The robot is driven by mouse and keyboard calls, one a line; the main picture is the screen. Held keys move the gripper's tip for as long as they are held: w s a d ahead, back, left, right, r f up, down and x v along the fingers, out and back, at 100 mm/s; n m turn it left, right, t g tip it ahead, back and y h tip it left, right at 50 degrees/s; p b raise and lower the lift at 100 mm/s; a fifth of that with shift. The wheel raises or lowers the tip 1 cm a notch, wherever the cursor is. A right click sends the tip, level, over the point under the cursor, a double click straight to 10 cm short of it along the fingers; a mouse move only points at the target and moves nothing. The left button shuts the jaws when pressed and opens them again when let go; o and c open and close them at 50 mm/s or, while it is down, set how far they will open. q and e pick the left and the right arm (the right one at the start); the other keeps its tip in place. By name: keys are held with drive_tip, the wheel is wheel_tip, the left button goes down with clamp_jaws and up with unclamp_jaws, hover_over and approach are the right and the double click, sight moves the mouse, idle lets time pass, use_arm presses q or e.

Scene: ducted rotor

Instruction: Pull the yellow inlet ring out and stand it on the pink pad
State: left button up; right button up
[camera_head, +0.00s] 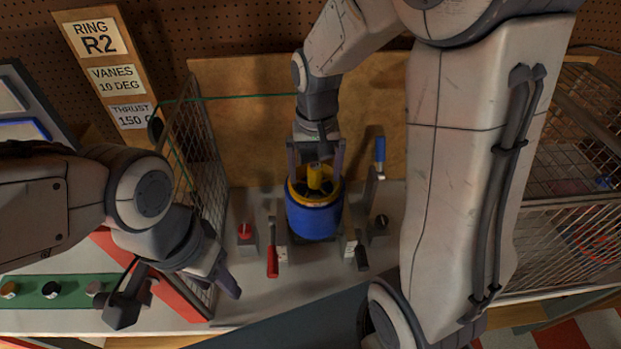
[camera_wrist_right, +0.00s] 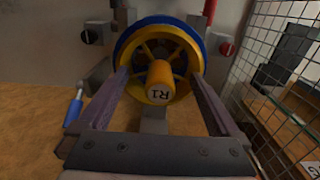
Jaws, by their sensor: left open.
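The yellow inlet ring (camera_head: 300,196) sits in the top of the blue duct (camera_head: 314,222) at the middle of the bench. In the right wrist view the ring (camera_wrist_right: 128,62) has spokes and a central knob (camera_wrist_right: 160,82) marked R1. My right gripper (camera_head: 316,160) is open, with one finger on each side of the knob and apart from it; it also shows in the right wrist view (camera_wrist_right: 158,85). My left gripper (camera_head: 180,298) is open and empty at the lower left, away from the ring. I cannot make out a pink pad in either view.
A wire mesh guard (camera_head: 203,165) stands left of the duct. A red-handled tool (camera_head: 272,262), a red knob (camera_head: 245,231) and a blue-handled lever (camera_head: 380,150) surround it. A green strip (camera_head: 72,298) with small knobs lies far left. A mesh cage (camera_head: 570,180) stands right. A sign reads RING R2 (camera_head: 96,38).

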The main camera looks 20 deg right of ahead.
sight(315, 165)
drive_tip(key=shift+s+f, duration=0.2)
drive_tip(key=shift+f, duration=0.05)
clamp_jaws()
drive_tip(key=shift+w+r+p, duration=0.15)
drive_tip(key=shift+r+p, duration=0.25)
drive_tip(key=shift+r+p, duration=0.3)
drive_tip(key=shift+r, duration=0.05)
drive_tip(key=shift+r, duration=0.1)
drive_tip(key=shift+r+p, duration=1.8)
drive_tip(key=shift+w, duration=0.1)
